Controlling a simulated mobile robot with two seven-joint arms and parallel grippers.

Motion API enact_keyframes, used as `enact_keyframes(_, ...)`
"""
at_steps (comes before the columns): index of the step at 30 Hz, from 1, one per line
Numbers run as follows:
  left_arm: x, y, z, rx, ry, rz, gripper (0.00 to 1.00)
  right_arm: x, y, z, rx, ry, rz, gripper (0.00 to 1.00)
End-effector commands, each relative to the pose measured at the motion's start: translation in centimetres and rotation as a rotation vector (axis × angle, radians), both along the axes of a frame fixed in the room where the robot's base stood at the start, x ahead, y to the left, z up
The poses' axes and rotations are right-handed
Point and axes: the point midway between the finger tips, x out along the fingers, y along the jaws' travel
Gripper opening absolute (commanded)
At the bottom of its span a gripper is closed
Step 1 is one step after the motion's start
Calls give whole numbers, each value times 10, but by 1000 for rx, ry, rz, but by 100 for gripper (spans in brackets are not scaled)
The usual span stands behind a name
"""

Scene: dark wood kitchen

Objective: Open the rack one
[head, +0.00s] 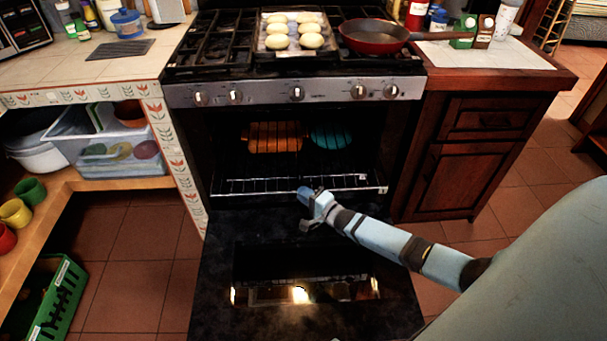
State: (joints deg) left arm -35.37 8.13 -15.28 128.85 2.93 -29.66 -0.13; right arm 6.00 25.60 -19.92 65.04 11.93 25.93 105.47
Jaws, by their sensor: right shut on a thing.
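The oven (297,95) stands open, with its dark door (300,240) folded down towards me. A wire oven rack (250,187) spans the opening, and its front bar shows along the lower part of the cavity. My right gripper (307,205) reaches in from the right above the door and is shut on the front edge of the rack, right of its middle. The fingers hide that part of the bar. My left gripper is not in view.
An orange slatted thing (275,137) and a teal one (331,136) are inside the oven. A tray (292,52) of pale buns and a red pan (373,38) stand on the stove. A green crate (58,310) is on the floor at left.

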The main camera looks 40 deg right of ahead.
Motion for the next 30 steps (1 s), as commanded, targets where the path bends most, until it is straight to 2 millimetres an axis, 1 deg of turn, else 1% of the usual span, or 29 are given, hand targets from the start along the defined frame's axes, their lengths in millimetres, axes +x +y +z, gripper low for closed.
enact_keyframes(1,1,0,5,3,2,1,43,-7,3,4,1,1,-1,0)
enact_keyframes(6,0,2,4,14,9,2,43,-18,10,2,-1,0,-1,0)
enact_keyframes(11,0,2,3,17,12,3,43,-22,13,1,-1,-1,-1,0)
enact_keyframes(20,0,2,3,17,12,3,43,-22,13,0,-1,-1,-1,0)
enact_keyframes(21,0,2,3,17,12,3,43,-22,13,0,-1,-1,0,15)
enact_keyframes(23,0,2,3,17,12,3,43,-22,13,0,-1,0,0,29)
enact_keyframes(24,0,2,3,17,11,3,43,-22,13,0,-1,0,0,34)
enact_keyframes(30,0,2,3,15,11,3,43,-22,13,0,-1,-1,0,34)
